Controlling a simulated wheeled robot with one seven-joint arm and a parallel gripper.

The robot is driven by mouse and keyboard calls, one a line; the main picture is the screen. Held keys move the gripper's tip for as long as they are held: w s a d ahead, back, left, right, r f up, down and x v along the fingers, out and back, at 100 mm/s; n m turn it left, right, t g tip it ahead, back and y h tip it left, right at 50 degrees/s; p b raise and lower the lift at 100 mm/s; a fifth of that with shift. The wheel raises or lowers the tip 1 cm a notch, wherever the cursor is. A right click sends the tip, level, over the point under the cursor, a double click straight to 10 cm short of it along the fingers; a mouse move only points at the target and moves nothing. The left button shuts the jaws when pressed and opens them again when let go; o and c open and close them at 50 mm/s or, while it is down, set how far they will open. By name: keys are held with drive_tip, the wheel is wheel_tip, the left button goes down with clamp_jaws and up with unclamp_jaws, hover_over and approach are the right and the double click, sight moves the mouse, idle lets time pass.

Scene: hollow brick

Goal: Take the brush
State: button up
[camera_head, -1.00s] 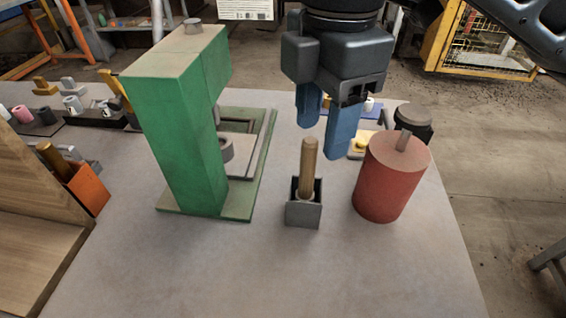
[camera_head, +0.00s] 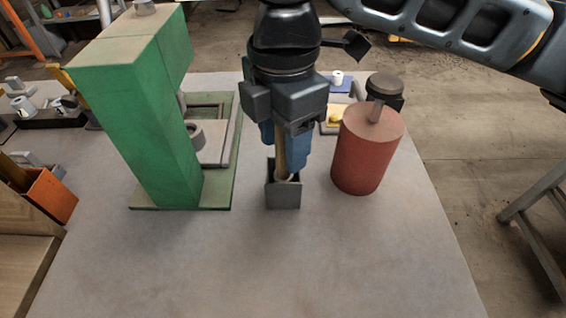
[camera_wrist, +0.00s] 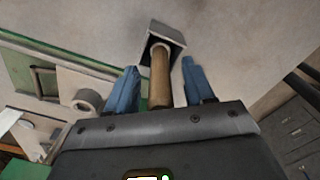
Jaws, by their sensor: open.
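The brush shows as a wooden handle (camera_head: 281,155) standing upright in a small grey holder (camera_head: 283,194) on the table. My gripper (camera_head: 284,160) is lowered over the holder, with its blue fingers around the upper handle. In the wrist view the handle (camera_wrist: 160,80) lies between the two open fingers of my gripper (camera_wrist: 157,88), with a gap on each side. The holder (camera_wrist: 166,36) is beyond the fingertips. The brush's lower end is hidden inside the holder, and its top is hidden by my gripper in the head view.
A tall green machine (camera_head: 140,110) stands to the left of the holder. A red cylinder (camera_head: 367,150) with a grey rod stands close on the right. An orange bin (camera_head: 52,195) is at the left edge. The table's front (camera_head: 270,265) is clear.

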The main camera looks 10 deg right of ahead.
drive_tip(key=shift+c, duration=0.5)
clamp_jaws()
